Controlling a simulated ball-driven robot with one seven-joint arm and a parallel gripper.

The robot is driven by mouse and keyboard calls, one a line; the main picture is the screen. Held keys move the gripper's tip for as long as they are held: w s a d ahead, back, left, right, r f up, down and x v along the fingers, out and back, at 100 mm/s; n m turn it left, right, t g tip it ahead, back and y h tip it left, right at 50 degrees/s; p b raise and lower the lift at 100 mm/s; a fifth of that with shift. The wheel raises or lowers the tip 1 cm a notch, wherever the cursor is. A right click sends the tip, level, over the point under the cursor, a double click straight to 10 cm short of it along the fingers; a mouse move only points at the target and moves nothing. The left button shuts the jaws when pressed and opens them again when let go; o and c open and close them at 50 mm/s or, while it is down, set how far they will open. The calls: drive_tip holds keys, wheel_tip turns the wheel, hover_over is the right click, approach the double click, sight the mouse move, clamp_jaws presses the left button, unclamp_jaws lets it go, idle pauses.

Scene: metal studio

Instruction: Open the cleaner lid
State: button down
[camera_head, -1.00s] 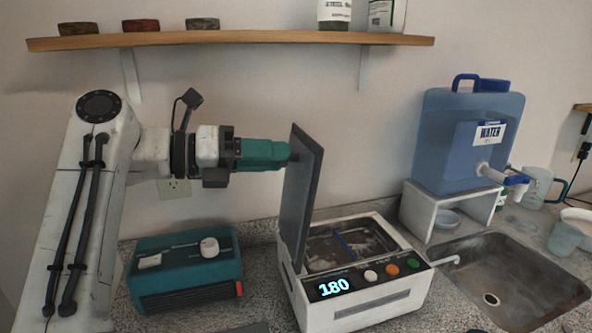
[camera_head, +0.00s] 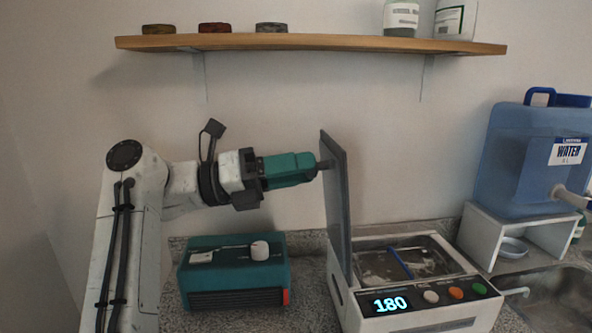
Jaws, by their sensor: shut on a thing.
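The cleaner (camera_head: 415,318) is a white box with a metal basin (camera_head: 405,262), a display reading 180 and three round buttons. A blue strip lies in its basin. Its grey lid (camera_head: 338,205) stands open, near upright and leaning slightly left, along the left side of the basin. My gripper (camera_head: 322,166) reaches from the left to the lid's upper part and is shut. Its tips meet the lid's left face, and what they grip there is too small to see clearly.
A teal device (camera_head: 235,275) with a white knob sits left of the cleaner. A blue water jug (camera_head: 515,160) on a white stand (camera_head: 487,232) and a metal sink (camera_head: 560,305) are to the right. A wooden shelf (camera_head: 330,42) with several containers hangs above.

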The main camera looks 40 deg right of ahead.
drive_tip(key=c, duration=0.8)
unclamp_jaws()
drive_tip(key=shift+o, duration=0.2)
drive_tip(key=b+v, duration=0.1)
drive_tip(key=v, duration=0.9)
drive_tip(key=shift+w+a, duration=0.2)
drive_tip(key=shift+a, duration=0.15)
drive_tip(key=shift+f, duration=0.15)
